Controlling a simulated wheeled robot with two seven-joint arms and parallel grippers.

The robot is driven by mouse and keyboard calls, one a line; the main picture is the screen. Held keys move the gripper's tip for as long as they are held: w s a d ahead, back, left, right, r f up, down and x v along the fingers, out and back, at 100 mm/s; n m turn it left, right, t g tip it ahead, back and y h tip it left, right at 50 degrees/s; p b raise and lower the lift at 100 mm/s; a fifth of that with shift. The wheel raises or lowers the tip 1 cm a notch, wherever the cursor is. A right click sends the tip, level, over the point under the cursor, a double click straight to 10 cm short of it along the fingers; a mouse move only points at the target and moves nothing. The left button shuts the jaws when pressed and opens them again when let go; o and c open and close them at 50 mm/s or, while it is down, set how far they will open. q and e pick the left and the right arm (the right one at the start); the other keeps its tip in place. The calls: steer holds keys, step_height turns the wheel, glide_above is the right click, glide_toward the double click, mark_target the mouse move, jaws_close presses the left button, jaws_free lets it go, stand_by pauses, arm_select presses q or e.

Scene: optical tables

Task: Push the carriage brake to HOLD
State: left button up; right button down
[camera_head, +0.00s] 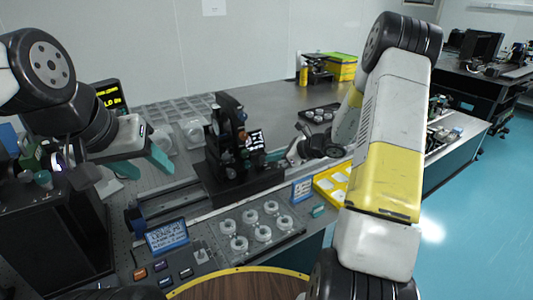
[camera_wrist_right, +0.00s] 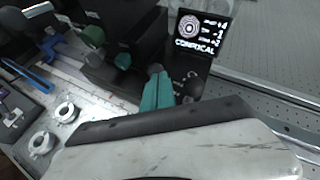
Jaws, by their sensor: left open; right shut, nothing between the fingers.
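The black carriage (camera_head: 240,185) stands on the rail (camera_head: 165,203) in the middle of the table and carries an upright optical mount (camera_head: 228,130). My right gripper (camera_head: 275,156) is shut and empty at the carriage's right side. In the right wrist view its teal fingertips (camera_wrist_right: 157,90) are together beside a dark rounded knob (camera_wrist_right: 189,88); I cannot tell whether they touch it. I cannot tell for sure that this knob is the brake, and no HOLD mark is readable. My left gripper (camera_head: 138,172) is open and empty, above the table left of the carriage.
A small screen reading CONFOCAL (camera_wrist_right: 202,33) stands close behind the right fingertips. A tray with several ring mounts (camera_head: 263,233), a blue sign (camera_head: 167,236) and a yellow tray (camera_head: 333,184) lie in front. A black box (camera_head: 50,235) stands at left.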

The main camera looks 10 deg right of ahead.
steer(key=shift+w+a+r, duration=0.4)
steer(key=shift+w+r, duration=0.2)
steer(key=shift+w, duration=0.2)
steer(key=shift+w+a+r, duration=0.2)
steer(key=shift+w, duration=0.35)
steer(key=shift+w+a+r, duration=0.15)
steer(key=shift+w+a, duration=0.05)
steer(key=shift+w, duration=0.35)
steer(key=shift+r, duration=0.1)
steer(key=shift+r, duration=0.65)
steer(key=shift+d, duration=0.1)
steer(key=d+r, duration=0.6)
steer(key=r, duration=0.5)
steer(key=shift+w+r, duration=0.2)
steer(key=shift+r, duration=0.1)
